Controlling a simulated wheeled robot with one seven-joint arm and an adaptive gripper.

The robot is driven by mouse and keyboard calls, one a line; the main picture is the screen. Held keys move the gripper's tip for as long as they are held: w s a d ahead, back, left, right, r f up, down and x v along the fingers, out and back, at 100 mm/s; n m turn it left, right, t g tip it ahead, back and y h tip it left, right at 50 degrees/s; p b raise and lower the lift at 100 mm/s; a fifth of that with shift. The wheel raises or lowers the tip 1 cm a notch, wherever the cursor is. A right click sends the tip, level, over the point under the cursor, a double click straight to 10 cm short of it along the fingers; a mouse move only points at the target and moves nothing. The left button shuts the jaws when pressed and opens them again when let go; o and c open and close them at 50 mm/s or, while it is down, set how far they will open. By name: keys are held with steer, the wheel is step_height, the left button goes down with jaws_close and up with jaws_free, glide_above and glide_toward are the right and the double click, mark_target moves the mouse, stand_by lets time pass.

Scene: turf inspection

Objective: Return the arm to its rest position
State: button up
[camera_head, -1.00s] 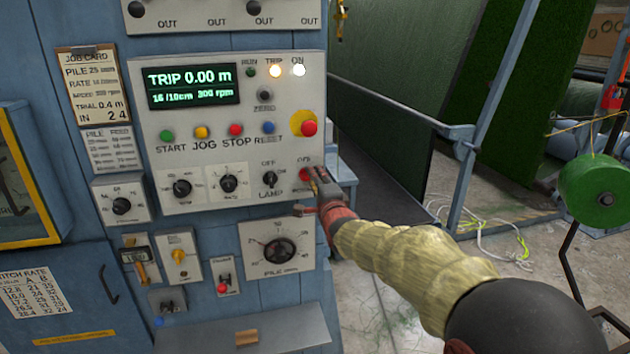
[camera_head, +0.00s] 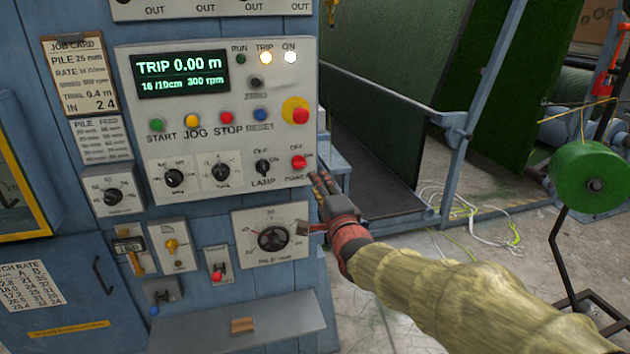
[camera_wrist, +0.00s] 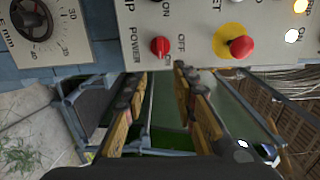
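My gripper (camera_head: 310,202), at the end of my sleeved arm, is open and empty in the head view. It hangs just right of the panel's lower right corner, below the red POWER knob (camera_head: 299,162) and beside the pile dial (camera_head: 272,238). In the wrist view, the two fingers of my gripper (camera_wrist: 160,80) stand apart with nothing between them. The red POWER knob (camera_wrist: 160,46) is beyond the fingertips, apart from them. The display (camera_head: 184,74) reads TRIP 0.00 m, and the TRIP and ON lamps are lit.
The blue machine cabinet (camera_head: 75,250) fills the left, with a grey ledge (camera_head: 240,328) low in front. A blue metal frame (camera_head: 458,135) and green turf stand behind right. A green spool (camera_head: 590,178) on a stand is at the right. Loose cables lie on the floor.

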steer(key=shift+s+d, duration=0.1)
steer(key=shift+s, duration=0.2)
steer(key=s+d+f+n+g+h, duration=0.1)
steer(key=s+f+n+g, duration=0.15)
steer(key=f, duration=0.35)
steer(key=s+d+f+n+g+h, duration=0.1)
steer(key=f+n+g, duration=0.1)
steer(key=f+n, duration=0.3)
steer(key=s+d+f+n+g, duration=0.35)
steer(key=s+f, duration=0.25)
steer(key=s, duration=0.3)
steer(key=s+d+r+n+g+h, duration=0.1)
steer(key=s+d, duration=0.3)
steer(key=s, duration=0.5)
steer(key=s+d+r+n+g+h, duration=0.1)
steer(key=s+d, duration=0.3)
steer(key=s, duration=0.5)
steer(key=s+d+r+n+g+h, duration=0.1)
steer(key=s+d, duration=0.3)
steer(key=s, duration=0.5)
steer(key=shift+s+d+r+n+g, duration=0.3)
steer(key=shift+d+r+n+g, duration=0.15)
steer(key=shift+r, duration=0.25)
